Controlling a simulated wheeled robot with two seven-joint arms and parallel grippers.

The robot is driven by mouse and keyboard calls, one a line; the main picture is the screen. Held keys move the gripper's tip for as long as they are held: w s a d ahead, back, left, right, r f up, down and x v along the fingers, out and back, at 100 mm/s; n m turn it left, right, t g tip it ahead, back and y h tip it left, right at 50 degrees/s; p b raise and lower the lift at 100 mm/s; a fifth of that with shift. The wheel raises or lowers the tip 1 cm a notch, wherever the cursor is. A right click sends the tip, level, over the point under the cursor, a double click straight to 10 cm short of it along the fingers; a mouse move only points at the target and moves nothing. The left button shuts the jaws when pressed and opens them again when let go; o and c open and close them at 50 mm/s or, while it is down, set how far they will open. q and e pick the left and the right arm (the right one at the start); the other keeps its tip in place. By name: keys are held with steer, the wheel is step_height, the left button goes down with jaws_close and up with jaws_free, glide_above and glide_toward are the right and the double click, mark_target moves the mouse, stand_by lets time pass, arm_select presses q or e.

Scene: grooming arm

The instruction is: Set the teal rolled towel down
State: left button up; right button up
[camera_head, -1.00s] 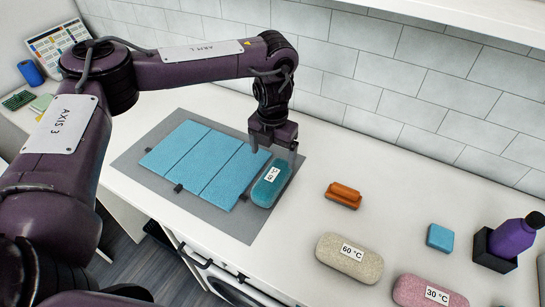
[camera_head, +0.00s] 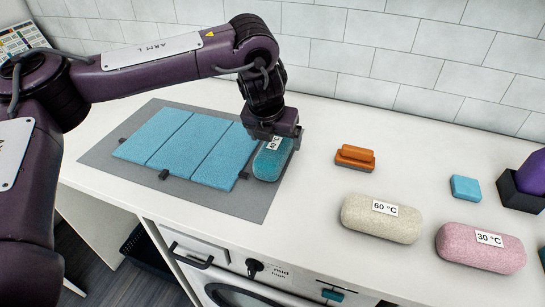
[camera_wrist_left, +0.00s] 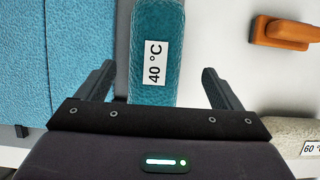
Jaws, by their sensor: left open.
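The teal rolled towel (camera_head: 270,163), labelled 40 °C, lies on the right part of the grey mat (camera_head: 251,204), beside the flat blue folded towel (camera_head: 190,147). My left gripper (camera_head: 272,140) is over the rolled towel's far end and partly hides it and its label. In the left wrist view the teal roll (camera_wrist_left: 156,60) lies between the two spread fingers of my left gripper (camera_wrist_left: 160,88), with a gap on each side. My right gripper is not in view.
A cream roll (camera_head: 382,218) marked 60 °C and a pink roll (camera_head: 480,247) marked 30 °C lie to the right. An orange brush-like object (camera_head: 355,157), a small blue block (camera_head: 465,188) and a dark holder with a purple bottle (camera_head: 530,175) stand farther back. A tiled wall bounds the counter.

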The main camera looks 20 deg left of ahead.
mark_target(274, 143)
arm_select(q)
steer(key=x, duration=0.3)
steer(key=p+x, duration=0.1)
steer(key=shift+w+a+f, duration=0.2)
steer(key=shift+a+f, duration=0.1)
steer(key=shift+a, duration=0.05)
steer(key=shift+w+f, duration=0.25)
steer(key=shift+f, duration=0.25)
steer(key=shift+c, duration=1)
steer(key=c, duration=1)
steer(key=shift+c, duration=0.2)
steer(key=shift+r, duration=0.1)
